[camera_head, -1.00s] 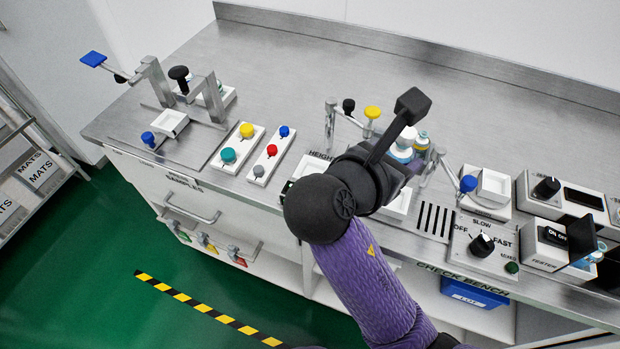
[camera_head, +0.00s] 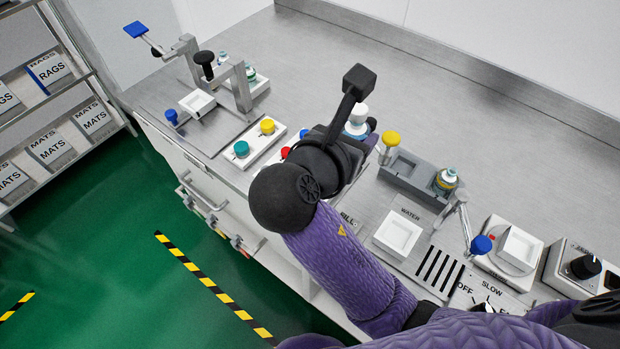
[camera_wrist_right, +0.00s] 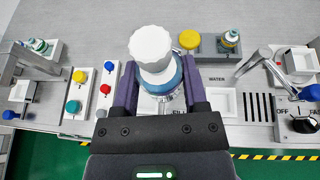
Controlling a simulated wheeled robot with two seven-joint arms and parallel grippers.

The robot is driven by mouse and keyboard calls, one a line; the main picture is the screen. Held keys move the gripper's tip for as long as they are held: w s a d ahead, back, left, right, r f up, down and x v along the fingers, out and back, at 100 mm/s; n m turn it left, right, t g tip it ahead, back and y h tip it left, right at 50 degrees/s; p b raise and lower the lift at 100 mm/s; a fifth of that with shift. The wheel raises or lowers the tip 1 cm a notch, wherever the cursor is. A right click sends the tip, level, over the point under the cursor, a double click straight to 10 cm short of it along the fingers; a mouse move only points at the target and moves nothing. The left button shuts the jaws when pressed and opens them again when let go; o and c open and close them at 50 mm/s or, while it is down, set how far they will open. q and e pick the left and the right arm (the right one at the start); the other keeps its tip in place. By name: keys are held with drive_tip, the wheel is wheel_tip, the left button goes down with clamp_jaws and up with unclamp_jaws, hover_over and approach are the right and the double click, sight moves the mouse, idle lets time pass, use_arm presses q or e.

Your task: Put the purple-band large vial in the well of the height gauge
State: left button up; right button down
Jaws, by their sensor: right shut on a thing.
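My right gripper (camera_head: 362,135) is shut on a large vial with a white cap (camera_head: 358,113), held upright above the bench. In the right wrist view the vial's ribbed cap (camera_wrist_right: 152,47) stands between the two purple fingers of the gripper (camera_wrist_right: 158,88). The band under the cap looks blue, and the lower body is mostly hidden by the gripper. The height gauge cannot be made out now; my right arm covers the bench where its label stood earlier. My left gripper is not in view.
A grey block (camera_head: 405,188) with a yellow knob (camera_head: 390,139) holds another vial (camera_head: 445,181). White trays (camera_head: 397,236), a slotted panel and a blue-knobbed lever (camera_head: 480,244) stand to the right. Button boxes (camera_head: 253,146) and a metal frame stand left. The bench's rear is clear.

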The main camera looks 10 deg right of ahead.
drive_tip(key=w+a+f+n+t+y+p, duration=0.2)
drive_tip(key=w+n+t+y, duration=0.2)
drive_tip(key=w+n+y, duration=0.2)
drive_tip(key=f+n+y+b, duration=0.1)
drive_tip(key=f+n+y, duration=0.1)
drive_tip(key=f, duration=0.3)
drive_tip(key=f+n+y+b, duration=0.1)
drive_tip(key=f+n+y, duration=0.1)
drive_tip(key=f, duration=0.3)
drive_tip(key=f+n+g+y+b, duration=0.1)
drive_tip(key=f+n+y, duration=0.1)
drive_tip(key=f+y, duration=0.2)
drive_tip(key=shift+s+f+n, duration=0.3)
drive_tip(key=shift+f+n, duration=0.1)
drive_tip(key=shift+f, duration=0.35)
drive_tip(key=shift+r, duration=0.2)
drive_tip(key=shift+f, duration=0.2)
drive_tip(key=shift+c, duration=0.6)
unclamp_jaws()
